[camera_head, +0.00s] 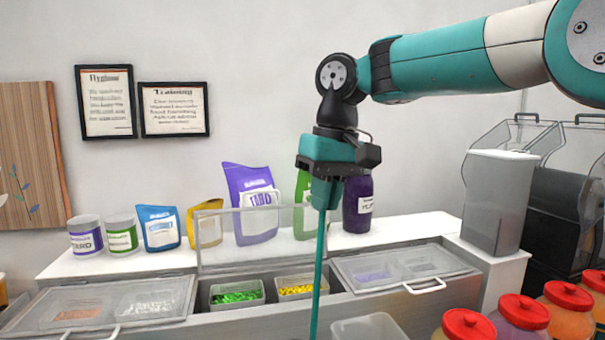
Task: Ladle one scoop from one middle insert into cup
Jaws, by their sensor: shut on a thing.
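My gripper (325,178) is shut on the top of a long teal ladle (321,258). The ladle's handle hangs nearly straight down in front of the counter. Its lower end runs out of the bottom of the picture, so its bowl is hidden. The two middle inserts lie behind the handle under a raised clear lid: one with green pieces (236,294) on the left and one with yellow pieces (295,290) next to the handle. A clear, empty-looking container (370,328), possibly the cup, shows only its upper part at the bottom edge, right of the ladle.
The raised clear lid (245,238) stands behind the middle inserts. Closed clear lids cover the left (110,304) and right (405,266) inserts. Several red-lidded jars (520,312) stand at lower right. Pouches and tubs line the back shelf (130,259).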

